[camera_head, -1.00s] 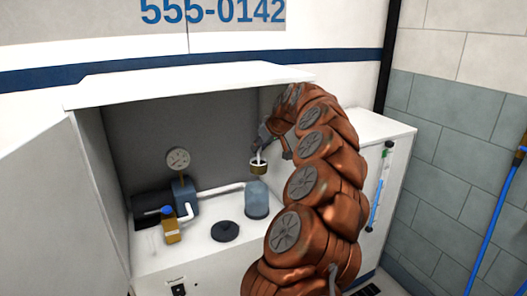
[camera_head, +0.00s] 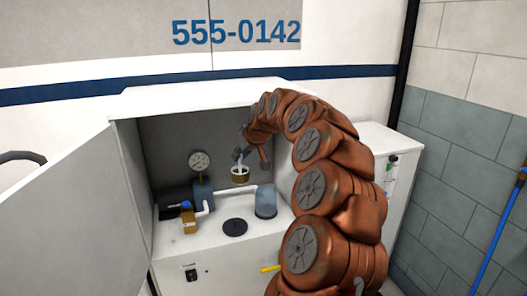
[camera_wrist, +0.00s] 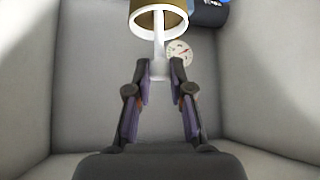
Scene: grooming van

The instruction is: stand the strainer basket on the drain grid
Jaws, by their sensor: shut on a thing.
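The strainer basket (camera_head: 240,175) is a small brass-coloured cup with a white upright handle. My gripper (camera_head: 241,155) is shut on that handle and holds the basket in the air inside the open cabinet. In the wrist view the basket (camera_wrist: 145,22) is at the top edge, partly cut off. Its white stem runs down between the fingertips of my gripper (camera_wrist: 160,80). The basket hangs above the counter, left of the blue translucent jar and above the black disc. I cannot make out a drain grid for certain in the current views.
The white cabinet counter (camera_head: 190,256) carries a black round disc (camera_head: 234,227), a blue translucent jar (camera_head: 266,203), a brass filter with a blue top (camera_head: 188,218), a white pipe and a gauge (camera_head: 199,162). The open door (camera_head: 75,215) stands left. Cabinet walls and roof enclose the basket.

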